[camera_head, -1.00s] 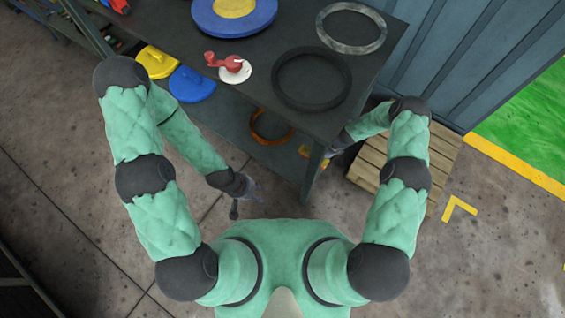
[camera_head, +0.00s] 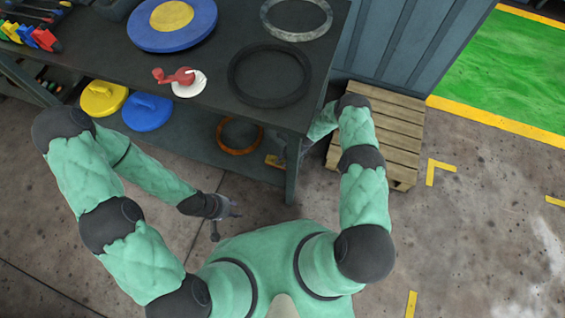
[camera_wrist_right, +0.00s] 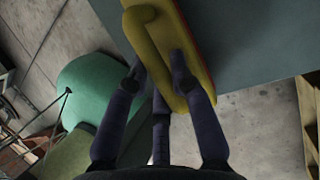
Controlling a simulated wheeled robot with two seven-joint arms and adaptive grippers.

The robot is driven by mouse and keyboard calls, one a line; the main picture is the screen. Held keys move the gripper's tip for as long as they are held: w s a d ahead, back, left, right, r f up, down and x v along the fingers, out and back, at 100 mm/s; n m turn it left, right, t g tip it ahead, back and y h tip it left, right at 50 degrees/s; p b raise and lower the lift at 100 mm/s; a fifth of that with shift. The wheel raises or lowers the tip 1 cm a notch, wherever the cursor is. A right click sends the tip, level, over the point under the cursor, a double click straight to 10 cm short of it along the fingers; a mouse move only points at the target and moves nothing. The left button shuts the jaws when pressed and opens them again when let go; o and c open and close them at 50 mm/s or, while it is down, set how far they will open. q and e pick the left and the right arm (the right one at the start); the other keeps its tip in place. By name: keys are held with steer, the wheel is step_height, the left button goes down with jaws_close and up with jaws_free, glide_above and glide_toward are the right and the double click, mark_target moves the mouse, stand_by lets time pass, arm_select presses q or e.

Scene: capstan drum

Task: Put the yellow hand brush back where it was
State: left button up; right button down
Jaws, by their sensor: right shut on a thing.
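The yellow hand brush (camera_wrist_right: 165,45) is in my right gripper (camera_wrist_right: 158,75), which is shut on its raised handle in the right wrist view. A thin red strip shows along the brush's far side. In the head view only a small piece of the brush (camera_head: 273,161) shows, at the front right end of the lower shelf (camera_head: 185,140), beside the table leg. My right gripper there is mostly hidden by the table and leg. I cannot tell whether the brush touches the shelf. My left gripper (camera_head: 230,208) hangs over the floor in front of the table; its jaw opening is unclear.
The table top (camera_head: 220,95) carries a blue and yellow disc (camera_head: 172,22), a red crank (camera_head: 178,76) and two rings. The lower shelf holds yellow (camera_head: 103,98) and blue (camera_head: 147,111) handled discs and an orange ring (camera_head: 240,135). A wooden pallet (camera_head: 385,140) stands right.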

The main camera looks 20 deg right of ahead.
steer(key=shift+f, duration=0.4)
steer(key=c, duration=1.1)
jaws_free()
steer(key=p+v, duration=0.5)
steer(key=v, duration=0.7)
steer(key=shift+r, duration=0.2)
